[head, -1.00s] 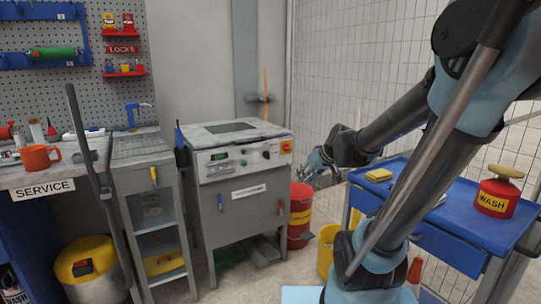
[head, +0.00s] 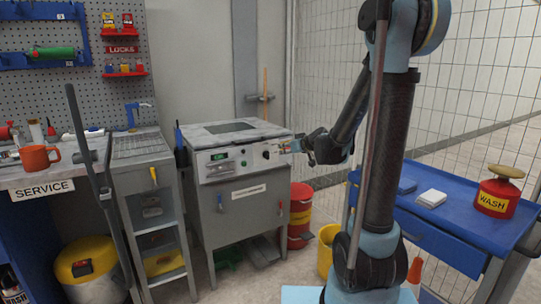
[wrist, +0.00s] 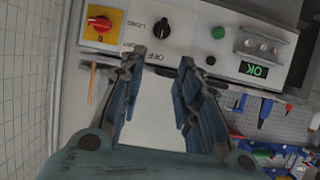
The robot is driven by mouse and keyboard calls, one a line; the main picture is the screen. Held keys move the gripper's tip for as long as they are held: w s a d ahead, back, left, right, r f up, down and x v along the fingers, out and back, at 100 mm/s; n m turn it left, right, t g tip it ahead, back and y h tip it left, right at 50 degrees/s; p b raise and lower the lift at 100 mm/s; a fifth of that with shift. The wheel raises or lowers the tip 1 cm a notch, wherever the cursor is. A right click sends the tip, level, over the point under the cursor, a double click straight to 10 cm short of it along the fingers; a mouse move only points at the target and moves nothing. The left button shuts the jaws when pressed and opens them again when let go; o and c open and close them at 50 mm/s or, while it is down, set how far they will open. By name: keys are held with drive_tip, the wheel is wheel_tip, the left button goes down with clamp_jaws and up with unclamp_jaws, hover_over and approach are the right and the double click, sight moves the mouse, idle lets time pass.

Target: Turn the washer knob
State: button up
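The washer (head: 245,190) is a grey cabinet with a white control panel on its upper front. Its black knob (head: 266,155) is on the right part of the panel. In the wrist view, which is upside down, the black knob (wrist: 163,28) sits beside the printed words LONG, SHORT and OFF. My gripper (head: 296,146) is at the panel's right end in the head view. In the wrist view my gripper (wrist: 161,62) is open and empty, its two fingers pointing at the panel around the knob's line, apart from the knob.
A red rotary switch on a yellow plate (wrist: 100,27) is beside the knob. The panel also has a green button (wrist: 218,32) and a green OK display (wrist: 253,69). A red bucket (head: 301,210) stands right of the washer. A blue cart (head: 455,225) is at right.

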sight(267, 155)
drive_tip(key=x, duration=1.6)
drive_tip(key=shift+w, duration=0.1)
clamp_jaws()
